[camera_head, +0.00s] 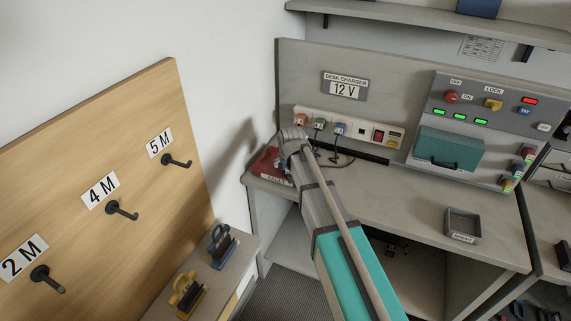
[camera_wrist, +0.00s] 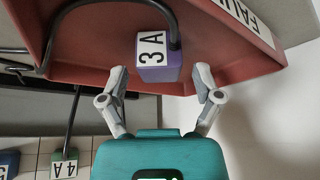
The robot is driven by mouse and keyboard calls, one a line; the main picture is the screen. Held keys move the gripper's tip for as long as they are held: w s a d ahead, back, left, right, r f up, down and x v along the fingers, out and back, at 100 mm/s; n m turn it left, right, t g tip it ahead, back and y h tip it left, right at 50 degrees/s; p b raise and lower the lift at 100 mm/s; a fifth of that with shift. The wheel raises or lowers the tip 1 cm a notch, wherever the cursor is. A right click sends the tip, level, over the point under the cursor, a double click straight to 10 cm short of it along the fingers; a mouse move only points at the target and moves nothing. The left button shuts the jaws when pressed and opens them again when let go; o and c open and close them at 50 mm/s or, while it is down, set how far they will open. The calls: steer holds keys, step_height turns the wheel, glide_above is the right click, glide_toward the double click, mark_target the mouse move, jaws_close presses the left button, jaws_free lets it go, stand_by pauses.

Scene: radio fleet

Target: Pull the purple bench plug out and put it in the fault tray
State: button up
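The purple bench plug (camera_wrist: 158,70), labelled 3 A, lies in the red fault tray (camera_wrist: 95,75) in the wrist view, with a black cable running from its far end. The tray's label is partly cut off. My gripper (camera_wrist: 160,82) is open, its two fingers apart on either side of the plug's near end, with gaps on both sides. In the head view the red tray (camera_head: 262,163) stands at the bench's left end. My wrist and arm cover part of the tray there, and I cannot make out the plug or the fingers.
The white socket strip (camera_head: 392,144) holds orange (camera_head: 300,120), green (camera_head: 319,124) and blue (camera_head: 340,128) plugs; one socket beside the blue plug is empty. A grey tray (camera_head: 462,225) sits at the bench's front right. A pegboard (camera_head: 110,190) stands left. The mid-bench is mostly clear.

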steer(key=shift+r, duration=0.1)
stand_by(0.4)
